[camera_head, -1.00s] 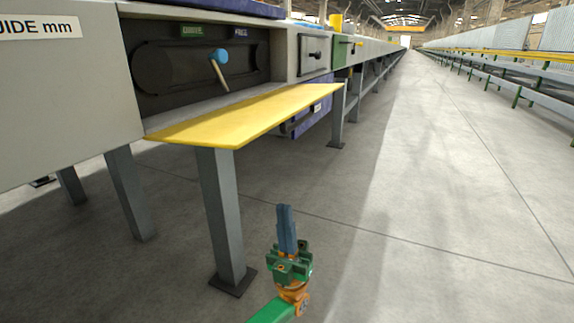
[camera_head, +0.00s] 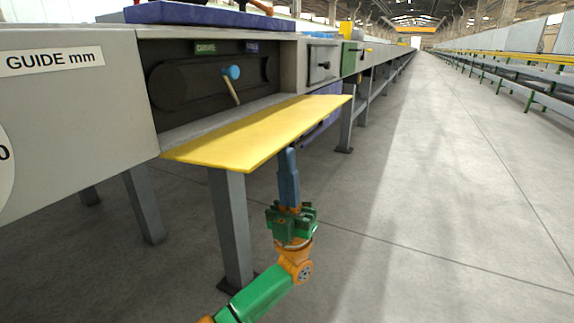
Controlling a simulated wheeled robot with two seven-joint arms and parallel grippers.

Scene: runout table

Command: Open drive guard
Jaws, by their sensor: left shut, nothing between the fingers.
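The drive guard is a yellow panel (camera_head: 262,132) that stands out flat from the front of the grey machine, below a dark recess. The open recess (camera_head: 180,85) shows a dark belt drive and a lever with a blue knob (camera_head: 232,72). My left gripper (camera_head: 288,152) is shut and empty, pointing up. Its blue fingertips are close to the panel's front edge in the picture; I cannot tell whether they touch it. My right gripper is not in view.
A grey table leg (camera_head: 232,225) stands just left of my left arm. A grey cover labelled GUIDE mm (camera_head: 60,130) is at the left. A small grey door with a dark knob (camera_head: 322,66) is right of the recess. The aisle floor (camera_head: 450,190) at right is clear.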

